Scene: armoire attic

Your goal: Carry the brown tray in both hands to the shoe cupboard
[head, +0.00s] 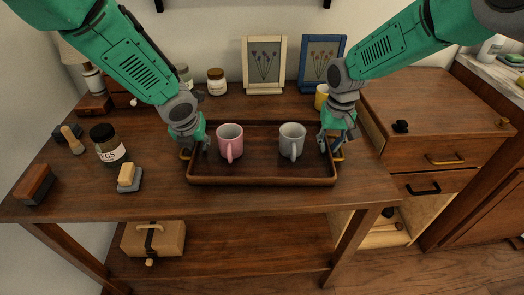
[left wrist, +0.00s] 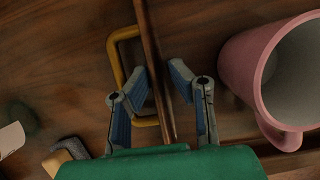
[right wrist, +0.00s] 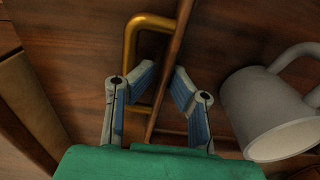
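The brown tray (head: 262,181) rests level on the wooden table. A pink mug (head: 230,140) and a grey mug (head: 292,139) stand upright in it, side by side. My left gripper (head: 190,149) is at the tray's left end, and my right gripper (head: 333,147) is at its right end. In the left wrist view, the fingers (left wrist: 160,78) sit close on both sides of the tray's wall by a brass handle (left wrist: 118,65). In the right wrist view, the fingers (right wrist: 167,78) likewise straddle the wall by the other handle (right wrist: 133,45). Finger contact is partly hidden.
Picture frames (head: 264,66), a small jar (head: 216,82) and a yellow cup (head: 321,97) stand behind. A drawer cabinet (head: 430,112) is at right. A box (head: 153,239) sits below.

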